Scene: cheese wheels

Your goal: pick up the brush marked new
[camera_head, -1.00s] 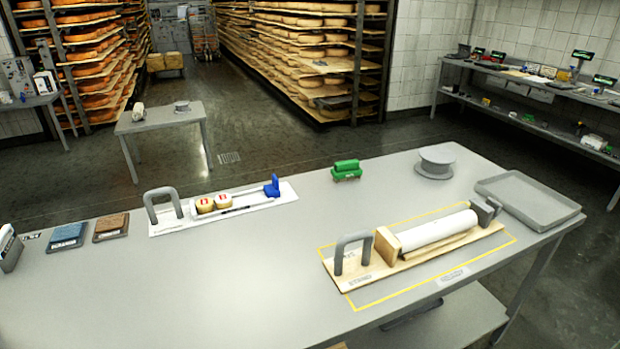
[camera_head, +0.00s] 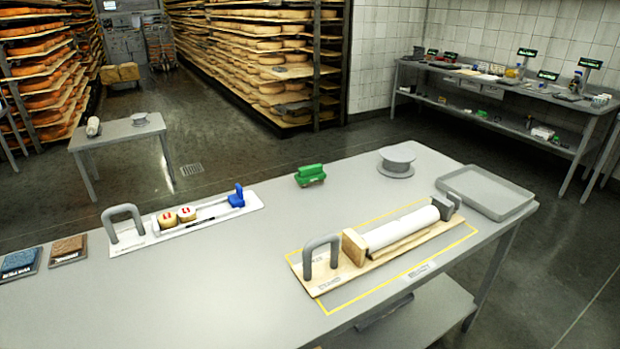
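No marking that reads "new" can be made out in the head view. A green block-shaped thing (camera_head: 310,174), which looks like a brush, rests on the grey table (camera_head: 200,290) near its far edge. A blue pad (camera_head: 20,262) and a brown pad (camera_head: 68,248) lie on dark plates at the left of the table; whether they are brushes I cannot tell, and the small label by the blue one is not legible. Neither of my grippers is in view.
A white board (camera_head: 256,205) with a grey handle carries two small cheeses. A wooden board (camera_head: 352,270) with a white roll lies inside a yellow outline. A grey round stand (camera_head: 397,162) and a grey tray (camera_head: 486,192) are at the right. The table's front left is clear.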

